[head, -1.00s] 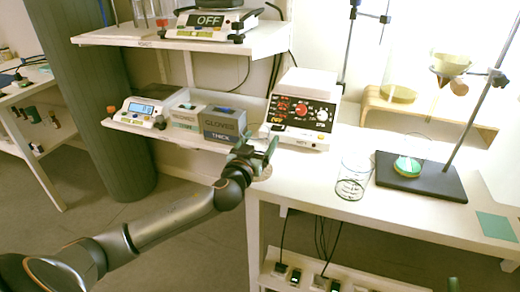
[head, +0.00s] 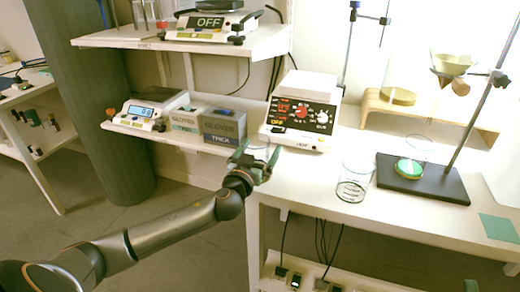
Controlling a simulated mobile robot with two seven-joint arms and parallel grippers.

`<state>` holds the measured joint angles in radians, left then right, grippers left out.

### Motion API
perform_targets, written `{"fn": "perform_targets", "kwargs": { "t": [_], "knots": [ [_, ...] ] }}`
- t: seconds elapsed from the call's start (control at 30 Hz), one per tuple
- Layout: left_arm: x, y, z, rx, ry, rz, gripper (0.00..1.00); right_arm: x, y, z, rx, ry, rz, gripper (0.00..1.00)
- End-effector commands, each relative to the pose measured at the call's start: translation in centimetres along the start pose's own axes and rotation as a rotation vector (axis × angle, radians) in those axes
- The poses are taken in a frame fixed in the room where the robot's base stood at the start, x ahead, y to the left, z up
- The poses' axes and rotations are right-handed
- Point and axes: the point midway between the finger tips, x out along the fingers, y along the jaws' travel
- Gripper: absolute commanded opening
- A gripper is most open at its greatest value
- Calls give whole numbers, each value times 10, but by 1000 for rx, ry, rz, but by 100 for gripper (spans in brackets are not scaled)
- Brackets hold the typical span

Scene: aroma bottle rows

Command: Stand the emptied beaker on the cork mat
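My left gripper (head: 257,160) is raised near the left front corner of the white bench. Its fingers are on either side of a small clear glass vessel (head: 258,144), which looks like a beaker; its outline is faint and I see no liquid in it. Another clear glass beaker (head: 355,180) with dark rings stands on the bench, apart from the gripper. A flat tan disc (head: 398,96) lies at the back on the wooden riser, seen through or inside clear glass; I cannot tell whether it is the cork mat. My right gripper is not in view.
A black stand base (head: 430,184) carries glassware with a green disc (head: 410,168); a funnel (head: 452,66) hangs above. Glove boxes (head: 222,127) and a scale (head: 150,110) fill the left shelf. The bench front is mostly clear.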

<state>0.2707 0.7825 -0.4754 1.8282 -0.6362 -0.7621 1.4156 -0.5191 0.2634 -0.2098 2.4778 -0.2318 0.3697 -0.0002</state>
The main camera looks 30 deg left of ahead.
Motion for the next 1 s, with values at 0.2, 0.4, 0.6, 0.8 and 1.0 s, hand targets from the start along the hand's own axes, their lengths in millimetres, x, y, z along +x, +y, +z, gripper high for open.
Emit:
{"fn": "perform_targets", "kwargs": {
  "t": [0.2, 0.4, 0.6, 0.8, 1.0],
  "knots": [
    [0, 0, -2, 0, 0, 0, 100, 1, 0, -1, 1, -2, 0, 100],
    [-17, 1, -1, 0, -3, 2, 100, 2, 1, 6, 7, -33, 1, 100],
    [-50, 0, 0, 0, -4, 2, 100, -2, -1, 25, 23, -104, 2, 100],
    [-84, 1, 0, -2, -4, 2, 100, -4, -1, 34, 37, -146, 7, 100],
    [-108, 0, -1, -2, -2, 1, 100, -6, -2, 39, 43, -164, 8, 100]
  ]
}}
